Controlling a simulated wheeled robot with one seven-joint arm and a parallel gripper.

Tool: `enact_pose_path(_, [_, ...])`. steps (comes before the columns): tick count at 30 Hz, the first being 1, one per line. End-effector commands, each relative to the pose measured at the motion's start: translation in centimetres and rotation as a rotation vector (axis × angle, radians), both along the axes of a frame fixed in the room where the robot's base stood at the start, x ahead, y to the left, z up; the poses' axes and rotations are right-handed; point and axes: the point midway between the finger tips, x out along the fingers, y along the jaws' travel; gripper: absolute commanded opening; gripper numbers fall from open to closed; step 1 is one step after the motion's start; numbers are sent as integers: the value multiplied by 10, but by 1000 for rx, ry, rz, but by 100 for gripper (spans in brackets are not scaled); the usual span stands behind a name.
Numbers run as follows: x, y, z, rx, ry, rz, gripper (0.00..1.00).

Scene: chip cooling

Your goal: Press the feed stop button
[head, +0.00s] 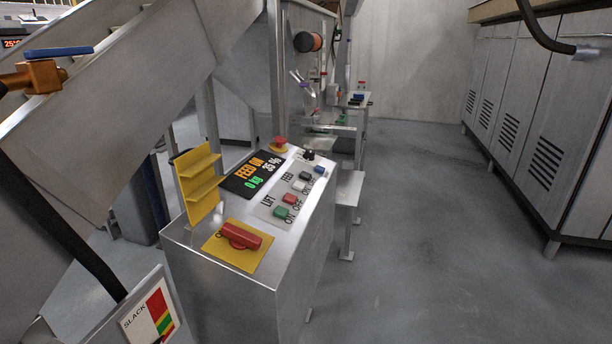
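My gripper is not in view. A metal control box (300,262) stands in the middle of the head view with a sloped top. Its light button plate (275,205) carries the words LIFT and FEED. Beside FEED are a dark button (305,175) and a white button (298,187); their small labels are too small to tell surely which is stop. Beside LIFT are a red button (290,199) and a green button (283,212). The display (252,173) reads FEED ON, 35 % and 0 kg. Nothing covers the buttons.
Grey lockers (545,110) line the right; the floor (420,220) between is clear.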

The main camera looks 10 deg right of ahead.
Motion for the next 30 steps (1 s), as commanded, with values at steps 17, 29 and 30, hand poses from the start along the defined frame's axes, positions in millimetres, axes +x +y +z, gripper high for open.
enact_pose_path(17, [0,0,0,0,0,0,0])
enact_pose_path(29, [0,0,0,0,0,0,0])
enact_pose_path(30, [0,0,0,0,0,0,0])
